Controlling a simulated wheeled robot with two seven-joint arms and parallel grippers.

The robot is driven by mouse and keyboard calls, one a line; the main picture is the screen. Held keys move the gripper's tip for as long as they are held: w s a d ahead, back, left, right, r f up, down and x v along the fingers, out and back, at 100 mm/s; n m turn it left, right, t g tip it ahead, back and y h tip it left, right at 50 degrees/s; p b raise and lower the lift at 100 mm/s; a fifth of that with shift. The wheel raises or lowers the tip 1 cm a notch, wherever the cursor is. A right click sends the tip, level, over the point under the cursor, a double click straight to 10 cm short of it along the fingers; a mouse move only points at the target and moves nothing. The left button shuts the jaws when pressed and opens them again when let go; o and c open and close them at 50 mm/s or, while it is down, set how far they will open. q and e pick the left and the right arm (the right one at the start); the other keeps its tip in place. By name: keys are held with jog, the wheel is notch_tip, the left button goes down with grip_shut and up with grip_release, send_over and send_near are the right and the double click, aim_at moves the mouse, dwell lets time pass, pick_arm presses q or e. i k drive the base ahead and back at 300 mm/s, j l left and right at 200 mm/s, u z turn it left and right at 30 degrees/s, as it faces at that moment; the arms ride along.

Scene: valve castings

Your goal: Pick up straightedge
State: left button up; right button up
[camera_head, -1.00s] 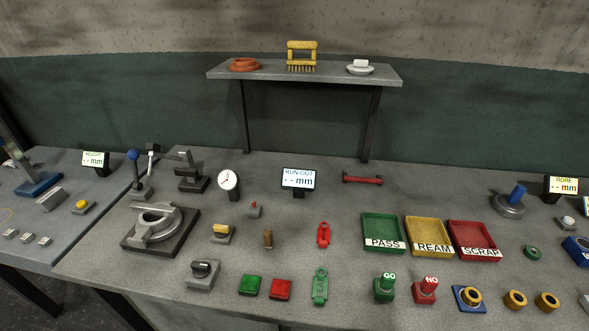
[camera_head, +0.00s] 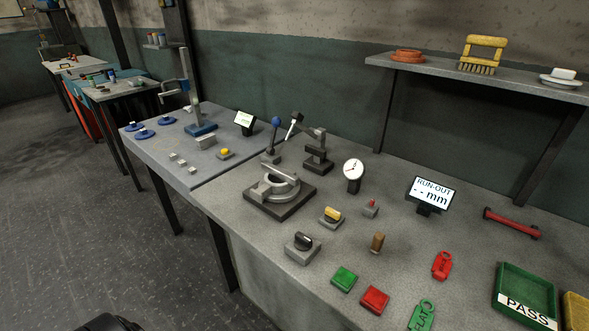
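A long red bar with dark ends (camera_head: 511,222) lies at the back right of the grey bench. It is the thing most like a straightedge, but I cannot tell for sure. A grey bar also lies across the ring-shaped casting in the dark fixture (camera_head: 280,192). Neither of my grippers shows in the head view, and nothing is seen touching the red bar.
A RUN-OUT display (camera_head: 430,194) and a dial gauge (camera_head: 353,170) stand left of the red bar. The green PASS tray (camera_head: 525,290) is in front of it. A shelf (camera_head: 480,78) hangs above. Open floor (camera_head: 90,220) lies at left.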

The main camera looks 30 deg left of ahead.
aim_at(283, 175)
jog(key=j+z, duration=0.2)
jog(key=z, duration=0.25)
jog(key=j+z, duration=0.15)
jog(key=z, duration=0.3)
jog(key=j+z, duration=0.2)
jog(key=z, duration=0.25)
jog(key=k+j+z, duration=0.1)
jog(key=z, duration=0.35)
jog(key=k+j+z, duration=0.1)
jog(key=z, duration=0.35)
jog(key=j, duration=0.1)
